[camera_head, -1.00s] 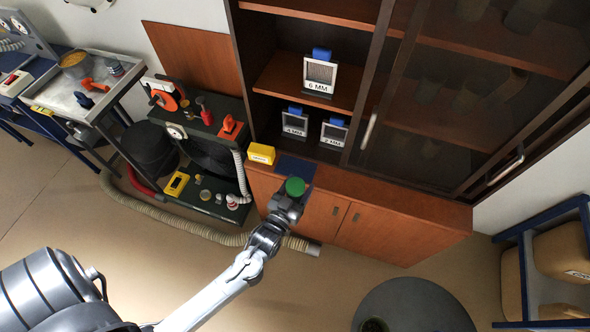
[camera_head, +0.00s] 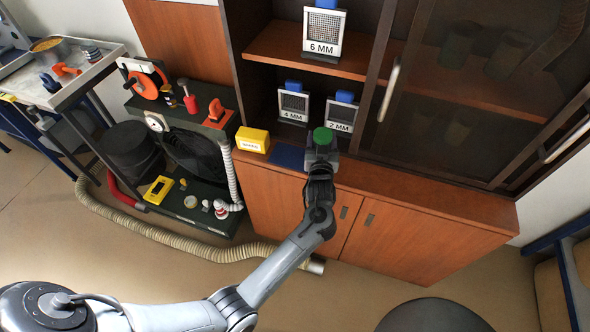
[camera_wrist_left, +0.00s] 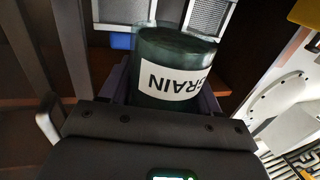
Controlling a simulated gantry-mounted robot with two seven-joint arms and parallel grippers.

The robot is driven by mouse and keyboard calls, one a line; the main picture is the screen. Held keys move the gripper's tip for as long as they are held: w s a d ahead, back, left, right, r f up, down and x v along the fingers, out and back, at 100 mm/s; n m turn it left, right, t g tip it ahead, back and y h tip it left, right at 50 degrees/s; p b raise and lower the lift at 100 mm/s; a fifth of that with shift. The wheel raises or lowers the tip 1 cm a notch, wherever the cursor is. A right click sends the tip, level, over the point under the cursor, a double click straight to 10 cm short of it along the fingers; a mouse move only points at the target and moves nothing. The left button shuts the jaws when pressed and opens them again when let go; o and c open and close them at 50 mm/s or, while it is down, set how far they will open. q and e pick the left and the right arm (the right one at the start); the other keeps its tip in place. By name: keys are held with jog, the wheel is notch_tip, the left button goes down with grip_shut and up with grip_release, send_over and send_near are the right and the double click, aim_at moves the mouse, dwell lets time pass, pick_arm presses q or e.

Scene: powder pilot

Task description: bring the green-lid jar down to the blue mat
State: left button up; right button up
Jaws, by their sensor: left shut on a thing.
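The green-lid jar (camera_head: 322,136) is in my left gripper (camera_head: 321,157), in front of the cabinet. In the left wrist view the dark jar (camera_wrist_left: 172,60) sits between the fingers, its white label reading "GRAIN" upside down. The gripper is shut on it. The blue mat (camera_head: 286,156) lies on the cabinet ledge, just left of the jar in the head view. The gripper may hide the mat's right edge. I cannot tell how high the jar is above the ledge. My right gripper is not in view.
A yellow box (camera_head: 252,139) stands left of the mat. Sieves marked 4 MM (camera_head: 293,106) and 2 MM (camera_head: 340,115) stand behind it, and a 6 MM sieve (camera_head: 323,31) on the shelf above. A glass door (camera_head: 470,90) is at right. The mat's visible part is bare.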

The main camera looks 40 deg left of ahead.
aim_at(328, 131)
pick_arm(q)
jog(key=w+b, duration=0.1)
jog(key=b, duration=0.1)
jog(key=w+r+b, duration=0.1)
jog(key=shift+w+d, duration=0.25)
jog(key=shift+w, duration=0.1)
jog(key=shift+w+r, duration=0.15)
jog(key=shift+a+b, duration=0.25)
jog(key=shift+b, duration=0.1)
jog(key=a+f, duration=0.2)
jog(key=a, duration=0.1)
jog(key=s+a+f+b, duration=0.1)
jog(key=a+f, duration=0.1)
jog(key=a, duration=0.2)
jog(key=s+a+f+b, duration=0.1)
jog(key=a+f, duration=0.1)
jog(key=a, duration=0.2)
jog(key=shift+s+f, duration=0.15)
jog(key=shift+f, duration=0.15)
jog(key=shift+d+f+b, duration=0.1)
jog(key=shift+f+b, duration=0.8)
jog(key=shift+f, duration=1.05)
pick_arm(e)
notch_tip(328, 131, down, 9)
pick_arm(q)
jog(key=shift+f, duration=0.1)
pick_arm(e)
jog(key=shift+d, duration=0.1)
